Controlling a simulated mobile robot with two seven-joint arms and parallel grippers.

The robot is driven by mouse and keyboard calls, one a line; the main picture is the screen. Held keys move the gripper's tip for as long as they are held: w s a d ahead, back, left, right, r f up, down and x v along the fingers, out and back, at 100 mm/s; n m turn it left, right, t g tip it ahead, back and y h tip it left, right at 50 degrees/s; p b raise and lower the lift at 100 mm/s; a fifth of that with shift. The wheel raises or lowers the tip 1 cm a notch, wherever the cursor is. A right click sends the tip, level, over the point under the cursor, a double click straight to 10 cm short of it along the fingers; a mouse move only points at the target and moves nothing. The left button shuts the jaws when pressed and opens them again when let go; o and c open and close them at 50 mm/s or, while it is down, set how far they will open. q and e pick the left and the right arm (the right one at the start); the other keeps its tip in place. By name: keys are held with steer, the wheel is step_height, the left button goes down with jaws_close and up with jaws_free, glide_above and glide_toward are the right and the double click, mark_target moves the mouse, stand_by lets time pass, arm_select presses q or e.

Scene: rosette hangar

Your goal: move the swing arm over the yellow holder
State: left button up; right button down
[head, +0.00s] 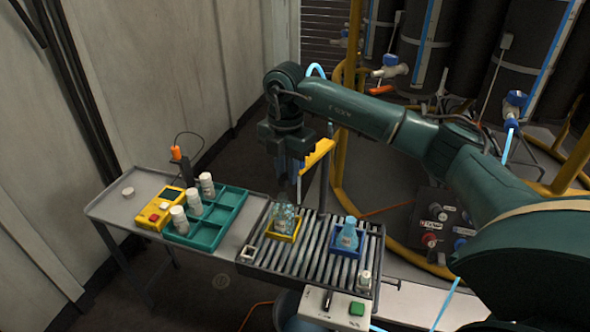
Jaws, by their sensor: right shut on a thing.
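My right gripper (287,170) points down above the roller table, its fingers partly dark and hard to make out. It is shut on the swing arm, whose yellow stepped part (318,155) sticks out to the right of the fingers, beside a thin upright post. The yellow holder (273,237) sits on the rollers below the gripper, with a clear bottle (284,216) standing in it. The gripper and swing arm are above the bottle, apart from the holder. Exactly where the fingers grip is hidden. My left gripper is out of view.
A blue holder (333,246) with a blue flask (348,234) stands right on the roller table (310,268). A small white jar (365,280) is near its right edge. Left are a teal tray (232,196) with white bottles and a yellow device (158,208). Dark tanks stand behind.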

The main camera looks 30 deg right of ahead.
steer(key=w+a+m+p, duration=0.1)
steer(key=w+m, duration=0.5)
steer(key=w, duration=0.2)
steer(key=shift+w+p, duration=0.3)
steer(key=shift+p, duration=0.1)
steer(key=c, duration=1.3)
jaws_free()
step_height(320, 180, up, 13)
steer(key=shift+r, duration=0.15)
